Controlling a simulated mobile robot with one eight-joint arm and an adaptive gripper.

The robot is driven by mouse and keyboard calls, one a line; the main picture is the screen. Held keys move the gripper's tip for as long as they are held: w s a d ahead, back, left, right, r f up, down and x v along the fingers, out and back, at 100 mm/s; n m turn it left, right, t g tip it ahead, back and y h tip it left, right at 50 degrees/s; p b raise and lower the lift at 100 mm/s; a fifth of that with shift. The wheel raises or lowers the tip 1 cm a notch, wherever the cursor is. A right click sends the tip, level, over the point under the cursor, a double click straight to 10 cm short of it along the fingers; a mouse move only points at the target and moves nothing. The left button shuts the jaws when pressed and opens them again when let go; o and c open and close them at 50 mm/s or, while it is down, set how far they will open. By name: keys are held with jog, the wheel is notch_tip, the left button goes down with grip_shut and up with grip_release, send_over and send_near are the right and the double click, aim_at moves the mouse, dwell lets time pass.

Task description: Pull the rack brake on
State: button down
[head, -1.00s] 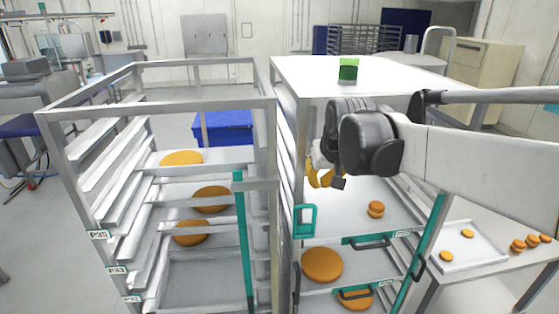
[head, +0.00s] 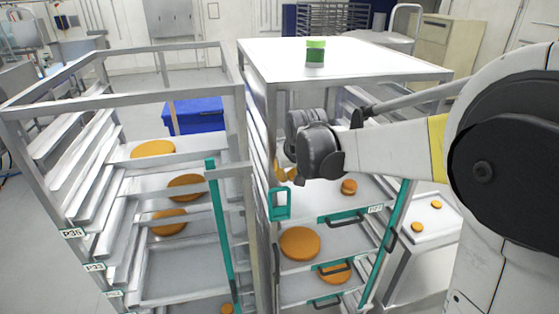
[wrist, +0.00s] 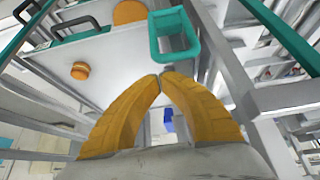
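The open metal rack (head: 110,104) stands at left, with angled runners, shelves and an upright teal bar (head: 220,225). Beside it stands a white-topped cabinet rack (head: 390,62) with teal-edged shelves. A teal rectangular loop (head: 280,204) is on its front left post and shows in the wrist view (wrist: 194,52). I cannot tell for sure which part is the brake. My gripper (wrist: 161,76) has orange fingers with their tips together and nothing visible between them. In the head view it is just above the loop, partly hidden behind my dark wrist.
Orange rounds (head: 300,243) lie on shelves in both racks. A green-and-white jar (head: 315,52) stands on the cabinet top. A blue bin (head: 197,115) is behind the left rack. A side table (head: 427,228) with small rounds is at right. Black handles (head: 390,238) stick out from the shelves.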

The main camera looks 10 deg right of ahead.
jog(key=shift+x, duration=0.8)
jog(key=shift+s, duration=0.1)
jog(key=shift+s+t+b, duration=0.4)
jog(key=shift+s+b, duration=0.1)
